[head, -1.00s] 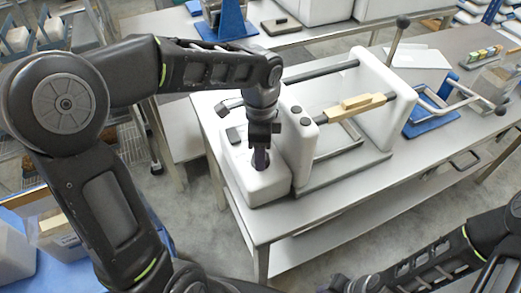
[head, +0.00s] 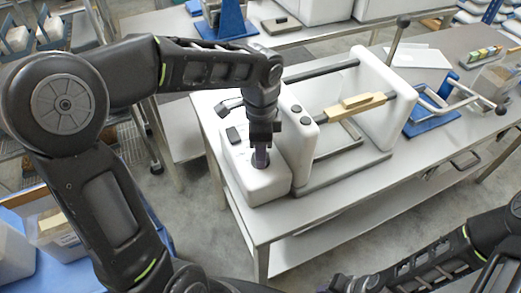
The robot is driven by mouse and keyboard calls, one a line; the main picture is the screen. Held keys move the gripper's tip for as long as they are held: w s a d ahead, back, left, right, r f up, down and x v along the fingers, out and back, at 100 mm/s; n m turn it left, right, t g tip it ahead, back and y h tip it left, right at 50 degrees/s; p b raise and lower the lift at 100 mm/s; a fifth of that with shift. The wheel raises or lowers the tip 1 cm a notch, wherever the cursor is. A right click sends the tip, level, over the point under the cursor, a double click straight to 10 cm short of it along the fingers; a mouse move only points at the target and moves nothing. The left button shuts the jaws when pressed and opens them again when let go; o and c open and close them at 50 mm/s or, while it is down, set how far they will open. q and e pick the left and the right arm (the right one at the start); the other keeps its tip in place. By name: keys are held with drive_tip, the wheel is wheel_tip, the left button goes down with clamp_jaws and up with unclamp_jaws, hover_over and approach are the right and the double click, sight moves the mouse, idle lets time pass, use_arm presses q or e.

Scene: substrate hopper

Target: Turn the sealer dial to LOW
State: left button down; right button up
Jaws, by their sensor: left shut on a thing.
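The sealer (head: 365,100) stands on the metal table, with white side panels, dark bars and a wooden handle piece (head: 355,104). Its white control box (head: 262,186) is at the left end, with a dark switch (head: 234,134) on top. My left gripper (head: 261,163) points down onto the top of this box, shut on the dial, which is mostly hidden by the fingers. The dial's pointer and markings cannot be read. My right arm (head: 430,262) shows at the lower right; its gripper is not clearly seen.
The metal table (head: 345,185) has a clear front strip. A blue-based tool (head: 432,118) with a metal lever stands right of the sealer. A white sheet (head: 420,58) lies behind it. A blue surface with a clear bin (head: 58,236) is at lower left.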

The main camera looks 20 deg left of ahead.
use_arm(q)
drive_tip(key=n+b, duration=0.2)
drive_tip(key=n, duration=0.3)
drive_tip(key=shift+n, duration=0.4)
drive_tip(key=n+b, duration=0.1)
drive_tip(key=n, duration=0.4)
drive_tip(key=shift+n+b, duration=0.3)
drive_tip(key=shift+b, duration=0.05)
drive_tip(key=c, duration=0.9)
unclamp_jaws()
drive_tip(key=shift+r, duration=0.1)
